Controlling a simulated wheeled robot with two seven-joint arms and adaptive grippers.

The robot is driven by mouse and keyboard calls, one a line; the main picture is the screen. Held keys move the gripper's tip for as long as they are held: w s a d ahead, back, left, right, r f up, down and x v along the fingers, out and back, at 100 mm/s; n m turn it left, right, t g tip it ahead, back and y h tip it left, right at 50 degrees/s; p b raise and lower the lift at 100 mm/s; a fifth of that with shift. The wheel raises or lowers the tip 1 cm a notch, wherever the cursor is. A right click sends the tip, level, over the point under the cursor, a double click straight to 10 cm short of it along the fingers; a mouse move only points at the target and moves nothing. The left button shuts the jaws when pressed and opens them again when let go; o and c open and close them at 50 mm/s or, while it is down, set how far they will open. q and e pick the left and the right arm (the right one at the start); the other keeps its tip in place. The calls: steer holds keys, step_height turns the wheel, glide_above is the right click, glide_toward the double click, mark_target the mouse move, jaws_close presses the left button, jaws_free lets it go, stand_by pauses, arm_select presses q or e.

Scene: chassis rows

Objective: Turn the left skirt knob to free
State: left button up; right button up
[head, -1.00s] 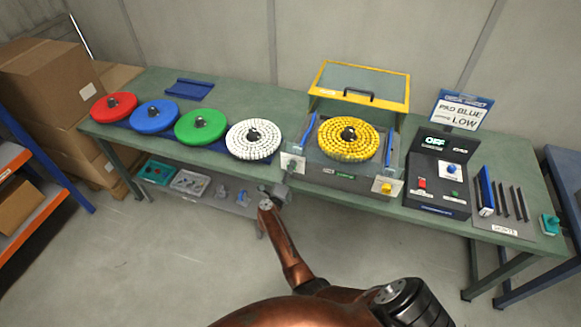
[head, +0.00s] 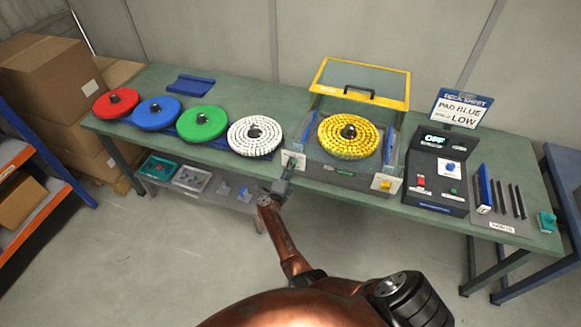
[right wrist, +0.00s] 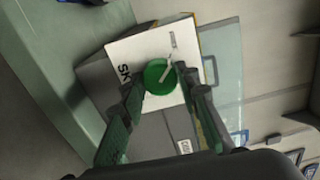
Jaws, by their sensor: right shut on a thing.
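The left skirt knob (right wrist: 156,74) is a round green knob with a pale pointer bar, on a white plate with dark lettering, in the right wrist view. The bar slants toward a small mark on the plate. This white plate (head: 292,159) is at the front left corner of the machine in the head view, where the knob itself is hard to make out. My right gripper (head: 288,174) is in front of the plate. In the right wrist view its fingers lie on either side of the knob, shut on it. My left gripper is not in view.
The machine holds a yellow pad (head: 348,136) under a raised yellow-framed lid (head: 360,84). A second skirt plate (head: 385,184) is at its front right. A control box (head: 436,175) reading OFF stands to the right. White, green, blue and red pads lie to the left.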

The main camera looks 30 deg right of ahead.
steer(key=o, duration=1.2)
steer(key=shift+w+a, duration=0.1)
steer(key=shift+c, duration=0.2)
